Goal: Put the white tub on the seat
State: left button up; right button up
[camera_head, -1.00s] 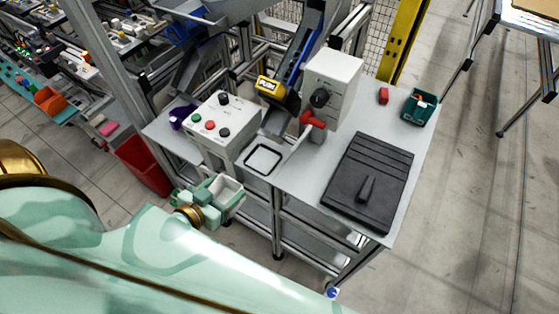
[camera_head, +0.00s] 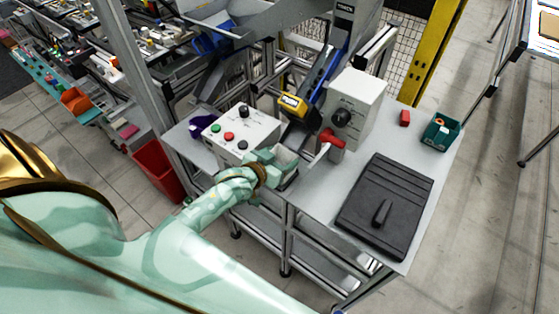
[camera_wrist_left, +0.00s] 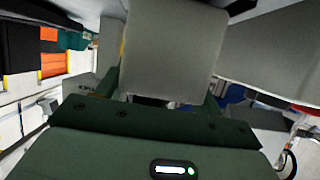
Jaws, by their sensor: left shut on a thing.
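The white tub (camera_head: 288,156) is held by my left gripper (camera_head: 268,164) over the near edge of the grey table, in front of the control box. In the left wrist view, the pale wall of the tub (camera_wrist_left: 172,48) stands between the fingers, with the dark green gripper body below. The seat, a black-outlined square on the table top, is hidden behind the tub and my gripper. I cannot tell whether the tub touches the table. My right gripper is not in view.
A control box (camera_head: 240,134) with coloured buttons stands left of the tub. A white box with a black knob (camera_head: 342,117) and a red-handled part (camera_head: 332,142) stand close on the right. A black board (camera_head: 385,205), red block (camera_head: 405,118) and teal bin (camera_head: 440,132) lie further right.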

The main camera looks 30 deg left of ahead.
pick_arm(q)
jog(key=shift+s+f, duration=0.15)
jog(key=shift+f, duration=0.35)
jog(key=shift+f, duration=0.15)
jog(key=o, duration=1)
